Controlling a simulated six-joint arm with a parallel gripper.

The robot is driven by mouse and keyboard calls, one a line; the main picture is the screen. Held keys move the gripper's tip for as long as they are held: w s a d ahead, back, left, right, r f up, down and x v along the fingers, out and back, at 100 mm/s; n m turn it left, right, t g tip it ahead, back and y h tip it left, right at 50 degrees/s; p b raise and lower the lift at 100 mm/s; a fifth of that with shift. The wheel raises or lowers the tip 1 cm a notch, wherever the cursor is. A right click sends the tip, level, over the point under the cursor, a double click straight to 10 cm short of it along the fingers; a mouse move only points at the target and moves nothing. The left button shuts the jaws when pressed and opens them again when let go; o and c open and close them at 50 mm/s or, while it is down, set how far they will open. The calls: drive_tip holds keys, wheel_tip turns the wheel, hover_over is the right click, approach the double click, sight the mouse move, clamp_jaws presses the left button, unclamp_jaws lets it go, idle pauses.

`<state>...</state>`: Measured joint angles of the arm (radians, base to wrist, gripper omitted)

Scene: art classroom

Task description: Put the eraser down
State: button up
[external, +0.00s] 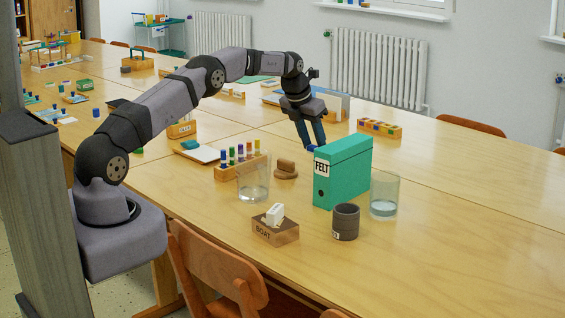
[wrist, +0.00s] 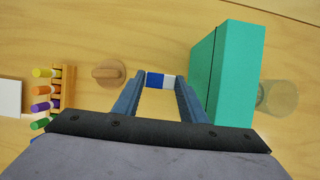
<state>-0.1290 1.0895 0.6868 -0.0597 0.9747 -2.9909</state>
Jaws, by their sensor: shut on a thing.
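The eraser (wrist: 162,80), a small blue and white block, sits between the fingertips of my gripper (wrist: 161,84) in the wrist view. My gripper is shut on it. In the external view my gripper (external: 309,142) points down just behind and left of the teal FELT box (external: 343,172). Only a bit of blue of the eraser (external: 311,148) shows there; the rest is hidden by the box. I cannot tell whether the eraser touches the table.
A round wooden piece (external: 286,170) and a marker rack (external: 240,166) stand left of the FELT box. The table's right side is clear.

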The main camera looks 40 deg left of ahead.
drive_tip(key=shift+f+p, duration=0.85)
drive_tip(key=shift+f, duration=4)
drive_tip(key=shift+f, duration=0.2)
drive_tip(key=o, duration=1.1)
drive_tip(key=shift+r, duration=0.25)
drive_tip(key=shift+v, duration=0.8)
drive_tip(key=b+v, duration=0.1)
drive_tip(key=v, duration=0.9)
drive_tip(key=shift+r+b, duration=0.15)
drive_tip(key=shift+b, duration=0.25)
drive_tip(key=shift+s, duration=0.2)
